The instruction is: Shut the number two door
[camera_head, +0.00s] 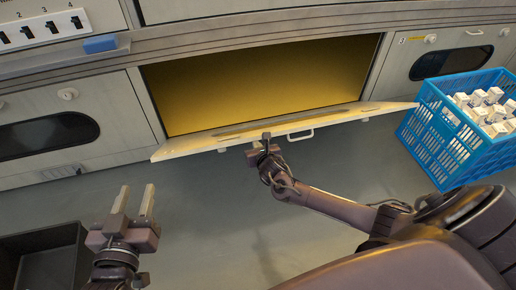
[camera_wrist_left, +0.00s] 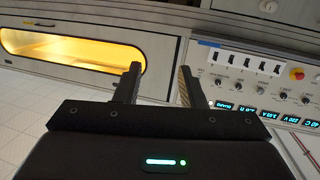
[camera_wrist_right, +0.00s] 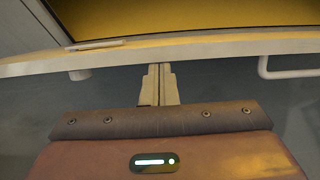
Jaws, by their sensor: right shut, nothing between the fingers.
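A door (camera_head: 190,146) on the middle compartment is swung down and stands open, jutting out from the cabinet. I cannot read a number on it. Its white bar handle (camera_head: 301,135) is on the outer edge; the handle also shows at the right of the right wrist view (camera_wrist_right: 290,72). My right gripper (camera_head: 265,138) is shut and empty, its fingertips at the door's outer edge, left of the handle. In the right wrist view the fingertips (camera_wrist_right: 158,68) appear just under the edge; contact cannot be told. My left gripper (camera_head: 134,198) is open and empty, away from the door.
The open compartment (camera_head: 260,85) has a yellow interior. Closed doors with dark windows flank it at left (camera_head: 48,135) and right (camera_head: 450,62). A blue crate (camera_head: 435,145) of white boxes stands beside the door's right end. A dark tray (camera_head: 50,262) is at lower left.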

